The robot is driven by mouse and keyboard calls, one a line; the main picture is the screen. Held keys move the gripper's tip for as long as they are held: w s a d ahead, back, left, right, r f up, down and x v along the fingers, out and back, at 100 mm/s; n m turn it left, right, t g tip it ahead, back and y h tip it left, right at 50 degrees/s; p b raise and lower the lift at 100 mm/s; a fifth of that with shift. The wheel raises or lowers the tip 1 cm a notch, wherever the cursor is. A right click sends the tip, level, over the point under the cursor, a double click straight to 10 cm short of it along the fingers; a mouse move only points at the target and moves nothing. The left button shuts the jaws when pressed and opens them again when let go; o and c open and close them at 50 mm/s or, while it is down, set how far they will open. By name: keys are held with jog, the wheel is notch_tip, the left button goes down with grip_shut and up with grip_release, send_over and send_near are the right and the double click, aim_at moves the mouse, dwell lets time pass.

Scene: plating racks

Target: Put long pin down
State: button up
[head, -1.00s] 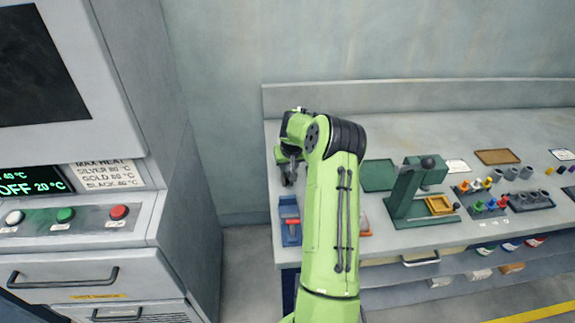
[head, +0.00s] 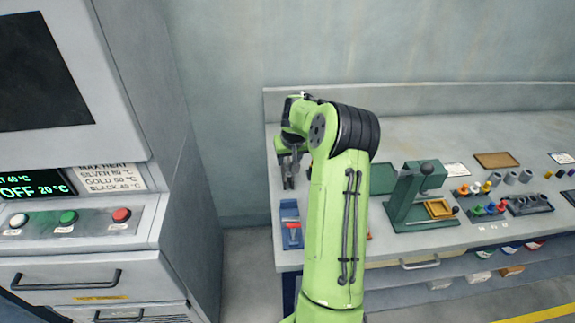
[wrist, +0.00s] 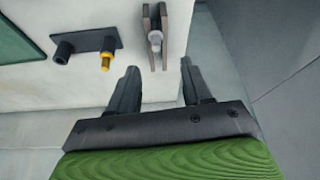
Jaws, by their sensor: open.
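My gripper (wrist: 160,85) is open, with its two dark fingers well apart and nothing between them. In the wrist view, a pale grey pin (wrist: 155,39) stands between the two dark prongs of a holder (wrist: 146,22), just beyond the fingertips and apart from them. I cannot tell for certain that it is the long pin. A yellow-tipped pin (wrist: 105,62) sits at one end of a dark plate (wrist: 85,44), left of the prongs. In the head view, my gripper (head: 289,172) is over the left end of the bench; the pin is hidden there.
A blue tool with a red part (head: 291,226) lies at the bench's front left corner. A green press (head: 408,200) stands right of my arm, with small coloured parts (head: 485,205) beyond. A grey cabinet (head: 85,225) is left, past a floor gap.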

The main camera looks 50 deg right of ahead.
jog(key=s+a+r+n, duration=0.2)
jog(key=s+a+r, duration=0.1)
jog(key=a+r, duration=0.65)
jog(key=s+a+r+n, duration=0.25)
jog(key=a+r, duration=0.45)
jog(key=a, duration=0.6)
jog(key=s+a+n+t+y, duration=0.2)
jog(key=s+a, duration=1.1)
jog(key=s, duration=0.5)
jog(key=shift+s+a+f, duration=0.15)
jog(key=shift+s+f, duration=0.1)
jog(key=shift+f, duration=0.15)
jog(key=shift+c, duration=0.5)
